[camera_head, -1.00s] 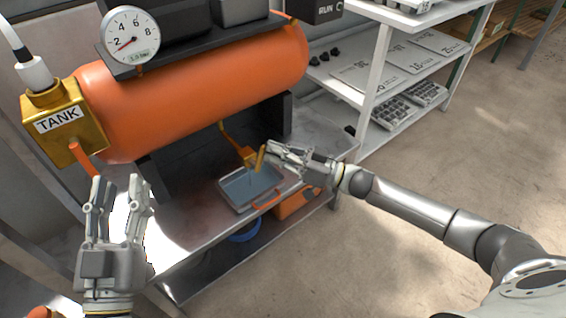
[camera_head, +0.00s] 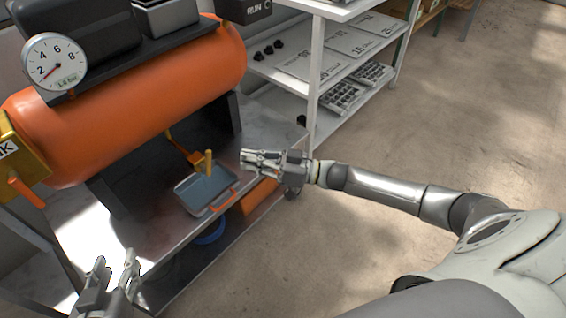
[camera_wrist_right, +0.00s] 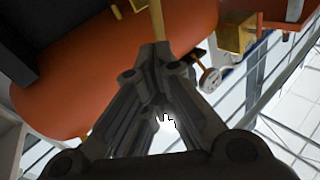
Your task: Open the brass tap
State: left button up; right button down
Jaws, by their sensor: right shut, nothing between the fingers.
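The brass tap (camera_head: 186,148) comes out from under the orange tank (camera_head: 150,95). Its lever (camera_head: 208,163) stands roughly upright above a metal tray (camera_head: 186,203). My right gripper (camera_head: 245,159) is shut and empty, to the right of the lever with a visible gap. In the right wrist view, its closed fingertips (camera_wrist_right: 154,46) point toward a brass part (camera_wrist_right: 157,18), and I cannot tell whether they touch it. My left gripper (camera_head: 116,268) is open and empty at the lower left. I cannot make out any water running from the tap.
A gauge (camera_head: 54,62) sits above the tank, with its needle near the low end. A blue round thing (camera_head: 209,234) is on the lower shelf. A shelf rack (camera_head: 314,75) stands behind at the right. The floor to the right is clear.

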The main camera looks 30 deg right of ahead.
pick_arm(q)
jog(key=s+f+g, duration=0.1)
jog(key=s+a+f+g, duration=0.1)
jog(key=s+a+f, duration=0.1)
jog(key=f, duration=0.1)
jog(key=shift+g+y+p, duration=0.3)
jog(key=shift+g+p, duration=0.05)
jog(key=shift+g, duration=0.05)
pick_arm(e)
jog(key=v, duration=0.6)
jog(key=shift+s+f, duration=0.15)
jog(key=shift+s, duration=0.1)
pick_arm(q)
jog(key=shift+w, duration=0.1)
